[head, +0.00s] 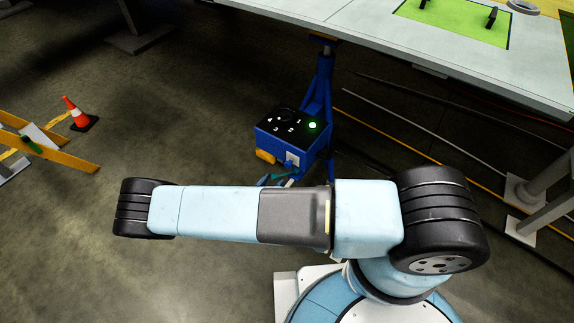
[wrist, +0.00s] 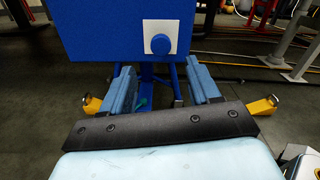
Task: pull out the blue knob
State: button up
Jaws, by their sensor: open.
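The blue knob (wrist: 160,44) sits on a square white plate on the face of a blue box in the wrist view. The plate also shows low on the front of the blue control box (head: 268,137) in the head view, where the knob is small and hard to make out. My gripper (wrist: 160,72) is open and empty, with its two blue fingers wide apart. In the wrist view the fingers point toward the box and lie left and right of the knob, lower in the picture. In the head view my arm mostly hides the gripper.
The box top has numbered marks and a lit green light (head: 312,125). A blue stand (head: 322,80) rises behind it to a large pale table (head: 380,28). Cables lie on the floor at right. An orange cone (head: 77,113) stands far left. Floor left of the box is open.

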aim_at(286, 166)
jog(key=x, duration=1)
jog(key=shift+w+d, duration=0.2)
jog(key=shift+c, duration=0.2)
jog(key=shift+a, duration=0.1)
grip_shut()
